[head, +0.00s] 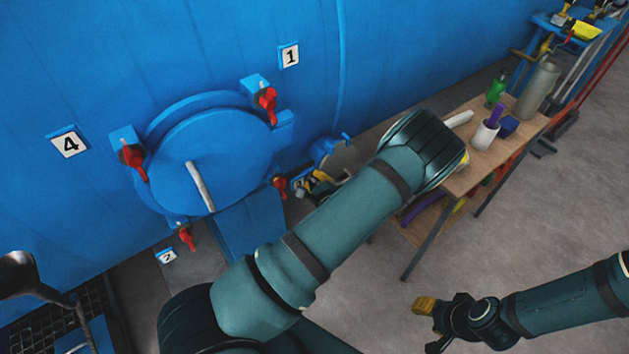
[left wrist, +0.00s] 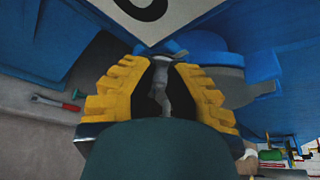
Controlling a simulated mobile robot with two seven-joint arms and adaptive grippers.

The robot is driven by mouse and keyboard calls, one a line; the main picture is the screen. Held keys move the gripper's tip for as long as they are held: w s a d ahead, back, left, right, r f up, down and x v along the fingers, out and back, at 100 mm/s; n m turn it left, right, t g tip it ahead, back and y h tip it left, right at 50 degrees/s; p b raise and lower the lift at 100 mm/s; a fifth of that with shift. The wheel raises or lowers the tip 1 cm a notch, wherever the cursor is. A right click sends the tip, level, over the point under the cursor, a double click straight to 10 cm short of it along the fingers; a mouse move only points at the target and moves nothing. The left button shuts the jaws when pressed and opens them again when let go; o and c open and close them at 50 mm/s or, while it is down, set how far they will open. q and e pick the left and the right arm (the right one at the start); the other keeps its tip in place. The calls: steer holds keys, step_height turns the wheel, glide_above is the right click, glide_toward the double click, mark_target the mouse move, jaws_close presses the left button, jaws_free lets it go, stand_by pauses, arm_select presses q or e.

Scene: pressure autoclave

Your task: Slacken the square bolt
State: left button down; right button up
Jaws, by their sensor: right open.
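The round blue autoclave door (head: 215,140) is ringed by red-handled clamps, such as the upper right one (head: 267,102). My left gripper (head: 316,186) is at the door's lower right, partly behind my own arm. In the left wrist view its yellow fingers (left wrist: 162,75) stand on either side of a grey metal piece (left wrist: 161,92). I cannot tell whether this piece is the square bolt, or whether the fingers touch it. I cannot make out a square bolt in the head view. My right gripper (head: 434,318) is open and empty above the floor at the lower right.
A wooden workbench (head: 480,165) holds a white cup (head: 485,135), a green bottle (head: 497,90) and a grey cylinder (head: 538,90). Number plates 1 (head: 290,55) and 4 (head: 68,143) are on the blue wall. Floor before the bench is clear.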

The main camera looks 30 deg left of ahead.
stand_by(0.4)
arm_select(q)
steer(key=n+b, duration=0.1)
steer(key=n+t+b, duration=0.1)
steer(key=shift+f+n+t, duration=0.2)
steer(key=shift+n+t, duration=0.1)
steer(key=shift+n, duration=0.1)
steer(key=n+t+y+b, duration=0.1)
steer(key=n+b, duration=0.2)
steer(key=n, duration=0.1)
steer(key=n+t+b, duration=0.2)
steer(key=n+b, duration=0.1)
steer(key=shift+f+n+y, duration=0.1)
steer(key=shift+n+y, duration=0.6)
steer(key=shift+n, duration=0.7)
steer(key=n+y, duration=0.2)
steer(key=n, duration=0.2)
steer(key=shift+w+n+g+y, duration=0.15)
steer(key=shift+n+y, duration=0.3)
steer(key=shift+n, duration=0.75)
steer(key=shift+s+n+g+y, duration=0.1)
steer(key=shift+n+g+y, duration=0.25)
steer(key=shift+n, duration=0.85)
